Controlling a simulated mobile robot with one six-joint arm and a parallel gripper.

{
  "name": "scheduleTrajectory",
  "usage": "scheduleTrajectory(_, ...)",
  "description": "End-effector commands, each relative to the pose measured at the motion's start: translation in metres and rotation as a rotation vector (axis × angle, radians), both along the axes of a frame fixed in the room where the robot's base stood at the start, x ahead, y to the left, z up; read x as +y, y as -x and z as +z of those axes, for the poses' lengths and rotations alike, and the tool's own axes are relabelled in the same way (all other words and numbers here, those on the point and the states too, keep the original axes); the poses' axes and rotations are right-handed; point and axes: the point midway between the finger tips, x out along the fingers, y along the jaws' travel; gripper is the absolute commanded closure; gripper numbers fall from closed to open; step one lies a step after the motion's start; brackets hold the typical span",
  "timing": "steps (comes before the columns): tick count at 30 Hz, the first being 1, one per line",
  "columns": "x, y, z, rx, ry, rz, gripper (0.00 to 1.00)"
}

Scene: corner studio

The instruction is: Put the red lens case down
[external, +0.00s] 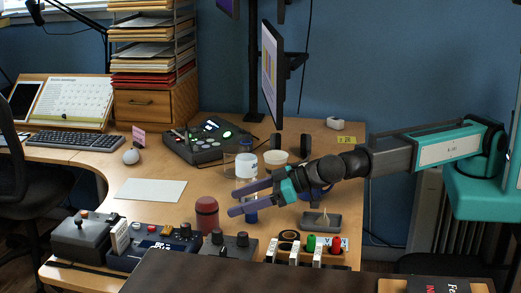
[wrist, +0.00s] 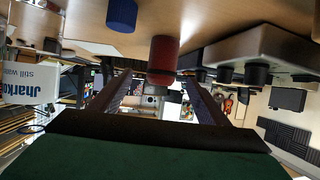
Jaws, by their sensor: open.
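The red lens case (external: 206,214) is a dark red cylinder standing upright on the desk, near its front edge. My gripper (external: 234,200) is open, its two fingers pointing left toward the case, with nothing held between them. In the external view the fingertips end a little to the right of the case. In the wrist view, which is upside down, the case (wrist: 163,58) shows just beyond the fingertips, centred between the two fingers (wrist: 160,82). I cannot tell the exact gap.
A labelled water bottle (external: 246,166) stands close behind my fingers. A blue cylinder (wrist: 122,14) is beside the case. Control boxes with knobs (external: 229,245) line the front edge. A grey tray (external: 320,221) lies right. Bare desk and a white sheet (external: 150,190) lie left.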

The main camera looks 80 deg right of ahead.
Motion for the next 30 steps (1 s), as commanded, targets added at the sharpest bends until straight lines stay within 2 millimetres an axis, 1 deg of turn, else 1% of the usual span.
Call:
scheduleTrajectory(5,0.0,0.002,0.002,-0.002,0.0,0.002,0.31)
scheduleTrajectory(8,-0.001,0.01,0.008,-0.009,-0.002,0.009,0.31)
scheduleTrajectory(13,-0.003,0.029,0.02,-0.028,-0.007,0.029,0.31)
scheduleTrajectory(17,-0.002,0.038,0.025,-0.039,-0.01,0.042,0.31)
scheduleTrajectory(30,-0.001,0.036,0.024,-0.042,-0.011,0.043,0.31)
